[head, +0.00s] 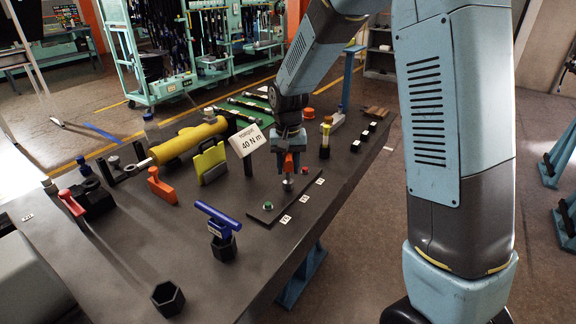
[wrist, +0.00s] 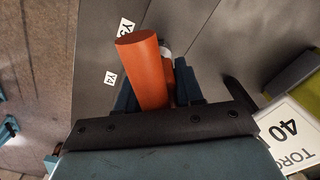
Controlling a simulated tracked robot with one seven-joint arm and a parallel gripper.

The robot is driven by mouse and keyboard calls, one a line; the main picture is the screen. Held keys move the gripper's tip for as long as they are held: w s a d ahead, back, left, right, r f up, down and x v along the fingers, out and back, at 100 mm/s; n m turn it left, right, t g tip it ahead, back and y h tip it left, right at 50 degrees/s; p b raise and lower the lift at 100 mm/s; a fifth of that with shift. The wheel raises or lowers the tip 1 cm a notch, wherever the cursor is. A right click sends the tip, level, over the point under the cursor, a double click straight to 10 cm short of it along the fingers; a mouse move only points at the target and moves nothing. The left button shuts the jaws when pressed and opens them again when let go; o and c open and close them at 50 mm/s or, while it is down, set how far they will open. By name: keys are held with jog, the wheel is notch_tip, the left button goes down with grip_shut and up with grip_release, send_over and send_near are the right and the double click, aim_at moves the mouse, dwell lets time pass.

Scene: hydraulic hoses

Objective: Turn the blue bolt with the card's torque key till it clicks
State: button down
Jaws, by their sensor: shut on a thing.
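The card (head: 248,139) stands on the table and reads TORQUE 40 N m; part of it shows in the wrist view (wrist: 296,130). My gripper (head: 289,162) is shut on an orange key (wrist: 146,72), whose handle sticks up between the fingers. Below it in the head view, a grey end (head: 288,184) is at the dark bolt strip (head: 268,216); I cannot tell whether it touches a bolt. A green bolt (head: 267,206) shows at the strip's near end. I cannot make out a blue bolt; my gripper and the key hide part of the strip.
A blue T-handled key (head: 218,216) stands in a black holder, with an empty hexagonal holder (head: 167,298) in front. The table's front middle is clear.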

jog(key=shift+m, duration=1)
jog(key=shift+m, duration=1.1)
jog(key=shift+m, duration=1.2)
jog(key=shift+m, duration=0.4)
jog(key=shift+r, duration=3)
